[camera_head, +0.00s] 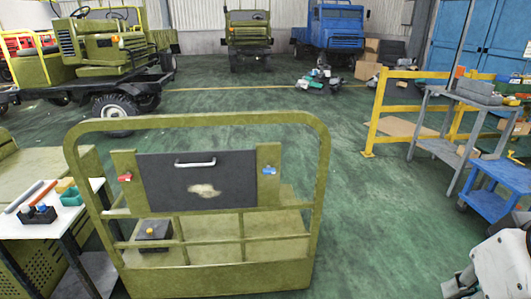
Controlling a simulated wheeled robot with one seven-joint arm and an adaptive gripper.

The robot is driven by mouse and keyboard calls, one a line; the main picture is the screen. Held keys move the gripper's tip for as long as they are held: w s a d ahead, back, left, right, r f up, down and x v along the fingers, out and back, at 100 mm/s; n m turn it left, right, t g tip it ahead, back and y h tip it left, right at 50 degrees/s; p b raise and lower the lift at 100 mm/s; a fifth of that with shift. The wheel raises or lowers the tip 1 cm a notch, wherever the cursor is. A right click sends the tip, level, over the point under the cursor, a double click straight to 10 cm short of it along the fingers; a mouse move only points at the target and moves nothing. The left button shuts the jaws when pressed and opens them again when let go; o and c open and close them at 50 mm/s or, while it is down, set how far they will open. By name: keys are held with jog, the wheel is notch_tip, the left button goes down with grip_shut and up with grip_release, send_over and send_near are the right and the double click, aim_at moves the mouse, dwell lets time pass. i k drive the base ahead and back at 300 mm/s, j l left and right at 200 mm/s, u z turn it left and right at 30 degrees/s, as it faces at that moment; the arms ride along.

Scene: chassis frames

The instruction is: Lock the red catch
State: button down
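The red catch (125,177) is a small red piece on the left olive post of a frame. It sits just left of a dark panel (225,170) with a white handle (195,163). A blue catch (269,171) is on the right post. The panel stands upright between the posts; whether either catch is turned over it is too small to tell. My gripper (458,287) seems to show partly at the lower right edge, by my white arm, far right of the red catch and touching nothing visible. Its fingers are not clear.
An olive tubular frame (200,119) surrounds the panel and posts. A white-topped bench (60,224) with small tools stands left. A blue cart (500,177), grey shelf and yellow rail (378,110) stand right. Green floor (370,215) is free between the frame and cart. Vehicles stand behind.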

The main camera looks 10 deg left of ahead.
aim_at(127, 177)
jog(key=u, duration=0.9)
jog(key=k+l, duration=0.2)
jog(key=k+l+u, duration=0.05)
jog(key=k, duration=0.05)
